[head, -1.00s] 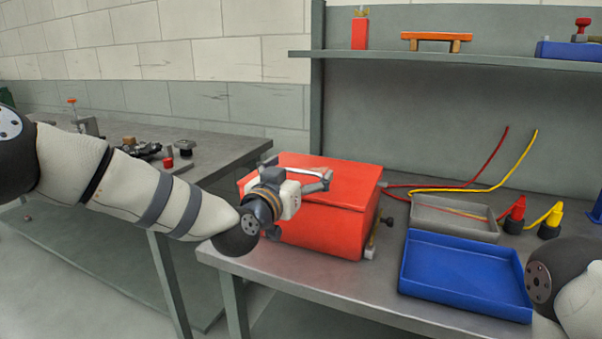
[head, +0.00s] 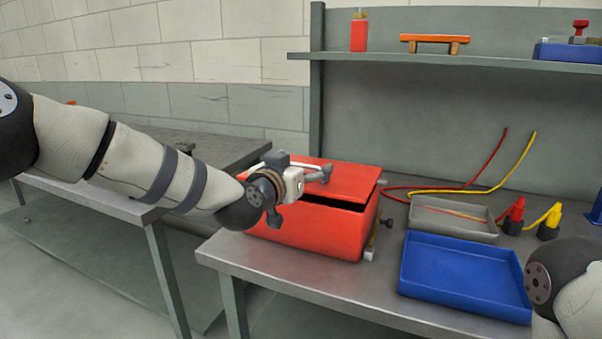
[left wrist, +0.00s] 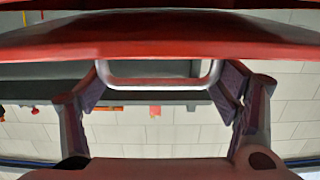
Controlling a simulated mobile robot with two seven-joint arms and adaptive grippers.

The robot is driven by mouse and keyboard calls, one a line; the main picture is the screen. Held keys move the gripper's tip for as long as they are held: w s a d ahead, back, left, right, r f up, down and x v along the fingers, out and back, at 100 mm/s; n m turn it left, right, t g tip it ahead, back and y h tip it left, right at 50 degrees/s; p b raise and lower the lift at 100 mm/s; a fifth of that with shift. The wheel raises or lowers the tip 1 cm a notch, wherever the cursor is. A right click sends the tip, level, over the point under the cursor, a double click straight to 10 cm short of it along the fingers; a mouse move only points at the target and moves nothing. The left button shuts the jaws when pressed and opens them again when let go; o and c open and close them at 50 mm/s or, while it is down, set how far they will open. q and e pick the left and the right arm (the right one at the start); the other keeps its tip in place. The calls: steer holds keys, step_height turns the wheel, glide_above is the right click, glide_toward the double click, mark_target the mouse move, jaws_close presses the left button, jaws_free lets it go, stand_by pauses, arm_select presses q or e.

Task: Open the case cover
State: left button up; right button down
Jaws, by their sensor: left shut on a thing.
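The red case (head: 310,231) stands on the grey workbench in the head view. Its red cover (head: 350,180) is raised a little at the front, and a dark gap shows beneath it. My left gripper (head: 322,172) is at the cover's front and is shut on the case handle, a pale bar that also shows in the left wrist view (left wrist: 152,82) between the fingers. The cover's red edge (left wrist: 160,38) spans the top of that view. The inside of the case is too dark to make out. My right gripper is out of view; only part of my right arm shows at the lower right.
A blue tray (head: 465,278) and a grey tray (head: 450,218) lie right of the case. Red (head: 514,216) and yellow (head: 550,222) plugs with cables stand beyond. A shelf (head: 470,60) runs above the bench. A second table (head: 110,200) stands at left.

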arm_select(q)
steer(key=w+d+r+g, duration=0.1)
steer(key=w+r, duration=0.4)
steer(key=r, duration=0.4)
steer(key=shift+d+g+y+b, duration=0.25)
steer(key=shift+g+y+b, duration=0.05)
steer(key=shift+b, duration=0.05)
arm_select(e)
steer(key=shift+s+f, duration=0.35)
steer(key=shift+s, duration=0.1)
arm_select(q)
steer(key=shift+w+r, duration=0.1)
